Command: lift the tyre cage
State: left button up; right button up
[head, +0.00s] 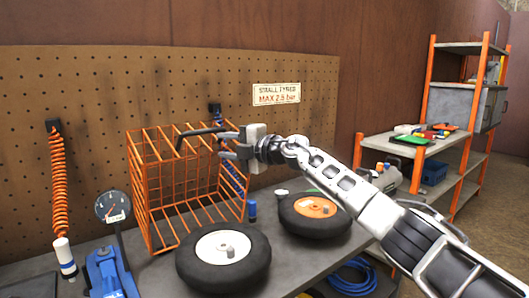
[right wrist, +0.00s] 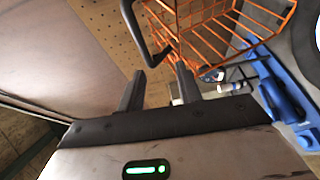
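The tyre cage (head: 150,190) is an orange wire cage standing upright on the grey bench against the pegboard. A black bar handle (head: 200,132) is at its top. My right gripper (head: 226,145) is at the cage's upper right side, close to the handle's right end. In the right wrist view my right gripper (right wrist: 162,78) has its fingers apart with nothing between them. The black handle (right wrist: 143,40) lies just past the fingertips there, and the cage (right wrist: 215,35) is beyond it. My left gripper is not in view.
Two small tyres, one with a white hub (head: 224,265) and one with an orange hub (head: 314,217), lie in front and right of the cage. A blue gauge pump (head: 108,270) and orange coiled hose (head: 58,180) are at left. Orange-framed shelves (head: 415,150) stand at right.

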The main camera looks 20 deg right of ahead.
jog(key=b+v, duration=0.1)
jog(key=v, duration=1.1)
jog(key=shift+b, duration=0.35)
jog(key=shift+a, duration=0.1)
jog(key=shift+c, duration=0.3)
